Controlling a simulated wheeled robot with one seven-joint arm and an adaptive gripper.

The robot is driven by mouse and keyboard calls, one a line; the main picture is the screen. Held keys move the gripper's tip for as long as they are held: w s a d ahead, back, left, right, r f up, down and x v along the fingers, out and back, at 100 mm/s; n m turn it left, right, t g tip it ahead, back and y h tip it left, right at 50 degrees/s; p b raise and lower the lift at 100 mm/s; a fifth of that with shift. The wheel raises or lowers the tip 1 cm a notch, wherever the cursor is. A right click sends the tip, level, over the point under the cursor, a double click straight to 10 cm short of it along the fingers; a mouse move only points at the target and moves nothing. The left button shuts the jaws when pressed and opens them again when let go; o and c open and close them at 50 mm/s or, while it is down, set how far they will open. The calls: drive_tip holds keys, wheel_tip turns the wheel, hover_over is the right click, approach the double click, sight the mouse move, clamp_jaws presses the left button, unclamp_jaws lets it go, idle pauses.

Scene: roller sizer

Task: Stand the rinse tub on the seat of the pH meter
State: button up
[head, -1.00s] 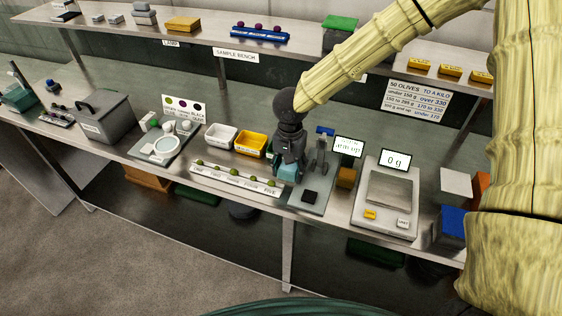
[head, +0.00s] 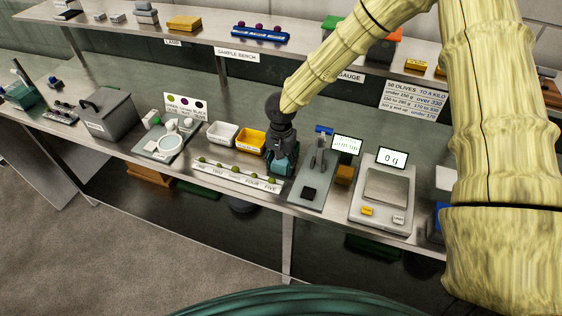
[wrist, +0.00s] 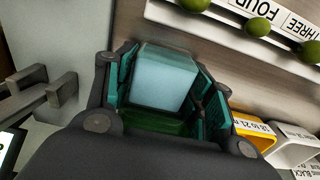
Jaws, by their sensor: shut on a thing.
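My gripper (head: 282,160) is shut on a pale blue, box-shaped rinse tub (wrist: 165,78). In the wrist view the tub sits between the teal finger pads, its smooth pale face towards the camera. In the head view the gripper largely hides it. The gripper is at the right end of the olive strip, left of a grey-based instrument. Tub clearance above the bench is unclear.
The olive strip (head: 238,178) lies just left of the gripper. White (head: 222,134) and yellow (head: 251,141) bins stand behind it. A scale (head: 384,195) reading 0 g stands right of the instrument, with a brown block (head: 345,174) between. A shelf runs above the bench.

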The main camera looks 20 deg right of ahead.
drive_tip(key=o, duration=1.1)
drive_tip(key=shift+f, duration=0.1)
